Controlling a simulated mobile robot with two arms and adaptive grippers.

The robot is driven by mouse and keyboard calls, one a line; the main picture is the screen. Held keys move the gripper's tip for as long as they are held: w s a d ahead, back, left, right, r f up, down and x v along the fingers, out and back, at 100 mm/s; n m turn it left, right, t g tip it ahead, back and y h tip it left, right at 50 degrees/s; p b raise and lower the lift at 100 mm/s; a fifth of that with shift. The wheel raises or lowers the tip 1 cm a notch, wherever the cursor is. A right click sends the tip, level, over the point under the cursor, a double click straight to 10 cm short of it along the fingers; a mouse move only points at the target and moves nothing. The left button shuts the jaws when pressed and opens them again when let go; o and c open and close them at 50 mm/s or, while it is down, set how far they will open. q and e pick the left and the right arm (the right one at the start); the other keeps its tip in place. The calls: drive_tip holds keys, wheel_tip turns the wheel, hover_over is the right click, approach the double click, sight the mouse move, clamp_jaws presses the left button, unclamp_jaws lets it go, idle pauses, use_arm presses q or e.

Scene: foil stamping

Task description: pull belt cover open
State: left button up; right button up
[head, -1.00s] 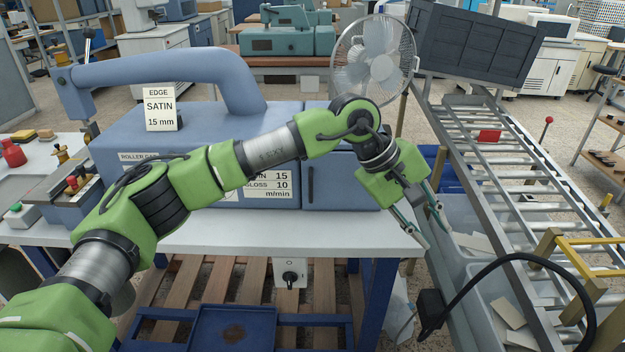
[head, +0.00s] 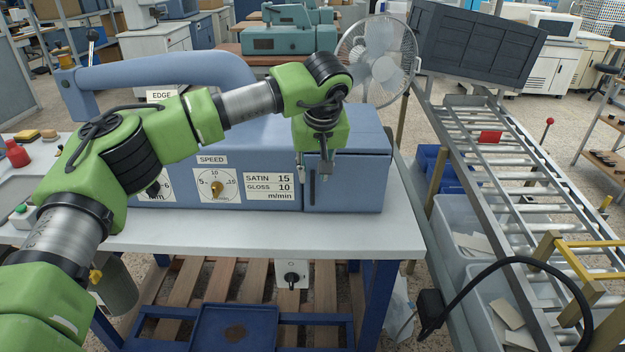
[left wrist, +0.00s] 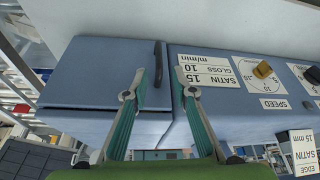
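The belt cover (head: 350,185) is the blue panel at the right end of the blue machine, and it sits shut, flush with the front. Its dark vertical handle (head: 312,188) is near the cover's left edge. In the left wrist view the cover (left wrist: 100,75) fills the left part and the handle (left wrist: 157,60) shows upright. My left gripper (head: 320,172) is in front of the cover's upper left part. In the left wrist view its fingers (left wrist: 163,85) are spread, with the handle between their lines. Contact with the handle cannot be told. My right gripper is not in view.
The speed dial (head: 216,188) and a satin/gloss label (head: 269,186) are left of the cover. The white table (head: 300,236) has a clear strip in front. A roller conveyor (head: 510,190) and grey bins (head: 462,240) stand right. A fan (head: 378,60) is behind.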

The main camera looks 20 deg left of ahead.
sight(313, 180)
use_arm(q)
drive_tip(key=shift+p+x, duration=0.4)
drive_tip(key=shift+x, duration=2.25)
clamp_jaws()
